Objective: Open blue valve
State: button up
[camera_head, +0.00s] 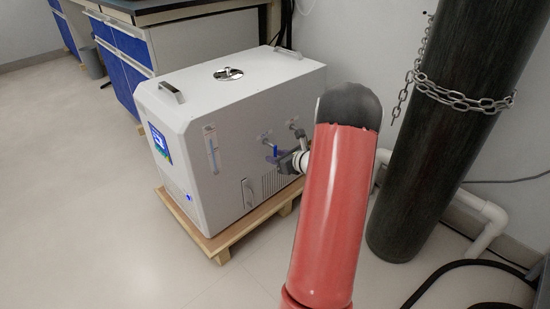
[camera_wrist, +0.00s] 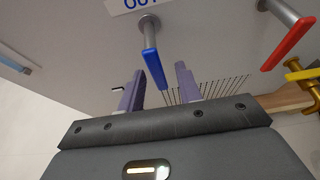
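The blue valve (camera_wrist: 154,68) has a blue lever on a grey stem, fixed to the white machine's side panel under a partly cut-off label. In the wrist view the lever hangs down, and its lower end shows between the two purple-grey fingers of my gripper (camera_wrist: 160,72). The fingers are apart, with a gap on each side of the lever; I see no contact. In the head view the small blue lever (camera_head: 272,153) shows on the white machine (camera_head: 235,150), just left of my gripper (camera_head: 280,160), which is partly hidden by my red arm.
A red valve handle (camera_wrist: 288,44) and a yellow fitting (camera_wrist: 304,78) are to the right in the wrist view. The machine stands on a wooden pallet (camera_head: 240,232). A dark chained cylinder (camera_head: 450,120) stands right of my arm. The floor at left is clear.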

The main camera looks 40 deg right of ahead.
jog(key=shift+w+f, duration=0.2)
jog(key=shift+w, duration=0.35)
jog(key=shift+a, duration=0.1)
jog(key=shift+c, duration=0.2)
grip_shut()
